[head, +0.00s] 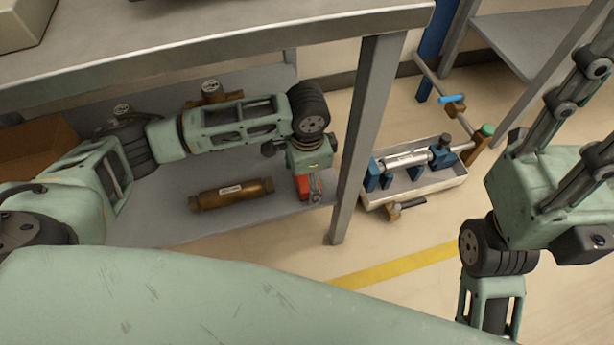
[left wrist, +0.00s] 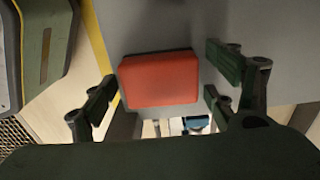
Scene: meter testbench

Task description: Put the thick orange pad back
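The thick orange pad (head: 302,187), red-orange with a dark edge, is at the right end of the lower shelf (head: 270,213), near the table leg. In the left wrist view the pad (left wrist: 160,80) lies between the fingers of my left gripper (left wrist: 158,104). Small gaps show on both sides, so the fingers look open around it and not closed on it. In the head view my left gripper (head: 309,184) points down at the pad and partly hides it.
A brass cylinder (head: 231,194) lies on the shelf left of the pad. A grey table leg (head: 366,140) stands close to the right of my left gripper. Beyond it, a tray (head: 437,190) with blue clamps and a metal tube sits on the floor.

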